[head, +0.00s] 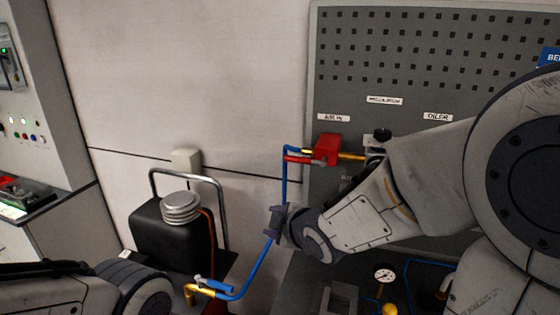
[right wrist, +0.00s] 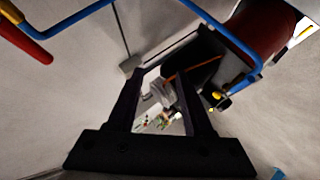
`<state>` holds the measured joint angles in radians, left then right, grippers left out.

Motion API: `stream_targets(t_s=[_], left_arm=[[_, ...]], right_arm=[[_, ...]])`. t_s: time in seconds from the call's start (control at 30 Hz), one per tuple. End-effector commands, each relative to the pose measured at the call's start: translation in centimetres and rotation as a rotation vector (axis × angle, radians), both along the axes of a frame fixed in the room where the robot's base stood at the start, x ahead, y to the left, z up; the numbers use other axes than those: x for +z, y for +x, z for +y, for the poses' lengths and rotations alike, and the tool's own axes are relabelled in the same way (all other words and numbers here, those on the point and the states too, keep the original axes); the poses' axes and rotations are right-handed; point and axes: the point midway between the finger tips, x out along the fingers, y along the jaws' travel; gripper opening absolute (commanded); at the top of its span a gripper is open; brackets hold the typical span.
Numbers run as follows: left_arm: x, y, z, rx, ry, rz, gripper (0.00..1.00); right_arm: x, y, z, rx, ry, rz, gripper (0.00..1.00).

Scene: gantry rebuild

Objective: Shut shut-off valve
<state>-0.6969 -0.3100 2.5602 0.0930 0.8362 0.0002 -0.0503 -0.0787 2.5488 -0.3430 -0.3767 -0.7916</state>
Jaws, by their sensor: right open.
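A red valve body (head: 327,149) sits on the grey panel near the "AIR IN" label, on a brass pipe. Its red lever (head: 298,159) points left, roughly along the pipe and just below it. The red lever (right wrist: 33,46) also shows at the upper left of the right wrist view, outside the fingers. My right gripper (head: 277,224) is below and left of the valve, in front of the blue hose (head: 259,267) in the head view. Its two fingers (right wrist: 161,76) are apart with nothing held between them. My left arm shows at the lower left; its gripper is out of view.
A black tank (head: 172,238) with a silver ribbed cap and metal handle stands on the left. A blue-handled brass fitting (head: 203,290) joins the hose's lower end. A gauge (head: 384,273) is at the lower right. Bare wall lies left of the panel.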

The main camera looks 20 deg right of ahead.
Motion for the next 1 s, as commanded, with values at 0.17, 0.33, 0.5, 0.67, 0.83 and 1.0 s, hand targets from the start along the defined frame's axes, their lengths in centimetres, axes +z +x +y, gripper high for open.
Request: stream_targets(t_s=[0.17, 0.33, 0.5, 0.67, 0.83, 1.0], left_arm=[[-1.6, 0.0, 0.0, -0.001, 0.000, 0.000, 0.50], [-2.3, 0.0, 0.0, -0.001, 0.000, 0.000, 0.50], [-2.4, 0.0, 0.0, -0.001, 0.000, 0.000, 0.50], [-1.2, 0.0, 0.0, -0.001, 0.000, 0.000, 0.50], [1.4, 0.0, 0.0, 0.000, -0.001, -0.001, 0.50], [3.6, 0.0, 0.0, 0.001, -0.001, -0.001, 0.50]], right_arm=[[3.4, 3.4, -5.9, 0.090, -0.245, -0.381, 0.51], [6.5, 3.4, -9.2, 0.132, -0.433, -0.636, 0.51], [8.1, 2.8, -10.5, 0.141, -0.521, -0.752, 0.51], [8.8, 3.1, -10.5, 0.144, -0.530, -0.771, 0.51], [9.3, 4.3, -10.2, 0.145, -0.526, -0.768, 0.51], [9.4, 6.0, -9.8, 0.146, -0.529, -0.768, 0.51]])
